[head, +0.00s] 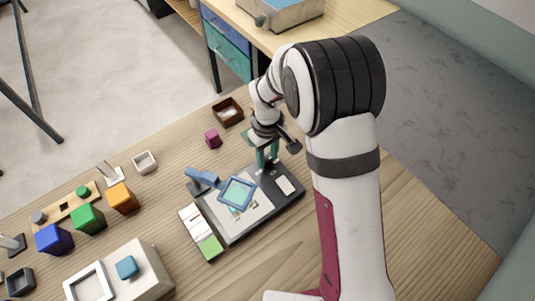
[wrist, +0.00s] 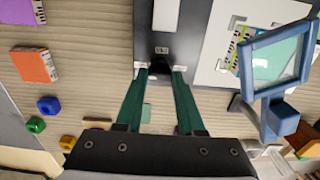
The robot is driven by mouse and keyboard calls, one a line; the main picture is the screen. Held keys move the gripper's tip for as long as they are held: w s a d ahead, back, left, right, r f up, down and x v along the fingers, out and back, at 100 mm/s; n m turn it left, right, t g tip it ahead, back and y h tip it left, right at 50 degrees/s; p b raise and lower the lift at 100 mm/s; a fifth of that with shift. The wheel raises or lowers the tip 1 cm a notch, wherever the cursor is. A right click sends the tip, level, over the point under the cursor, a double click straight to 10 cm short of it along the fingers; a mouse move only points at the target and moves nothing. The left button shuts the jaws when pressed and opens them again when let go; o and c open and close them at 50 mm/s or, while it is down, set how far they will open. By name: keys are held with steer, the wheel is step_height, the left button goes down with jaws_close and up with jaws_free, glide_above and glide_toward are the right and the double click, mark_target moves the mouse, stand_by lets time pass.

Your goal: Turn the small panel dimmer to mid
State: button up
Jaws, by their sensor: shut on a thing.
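The dimmer panel is a dark grey strip (head: 294,203) along the far right side of a flat board in the head view. It also shows at the top of the wrist view (wrist: 190,38), with a white rectangle and a small marking on it. A small black dimmer knob (wrist: 160,70) sits near the panel's edge in the wrist view. My gripper (wrist: 160,73) has its two green fingers on either side of this knob, shut on it. In the head view my gripper (head: 268,160) points down at the panel, and the knob is hidden there. The knob's setting cannot be read.
A blue-framed magnifier (head: 238,193) stands over the board's pale sheet (head: 223,218), close beside my gripper. Coloured blocks such as the orange one (head: 122,198) stand at left. The table's right side is bare.

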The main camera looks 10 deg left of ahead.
jaws_close()
steer(key=m, duration=0.8)
steer(key=shift+m, duration=0.4)
steer(key=m, duration=0.4)
steer(key=shift+m, duration=2.4)
steer(key=o, duration=1)
jaws_free()
steer(key=shift+o, duration=0.2)
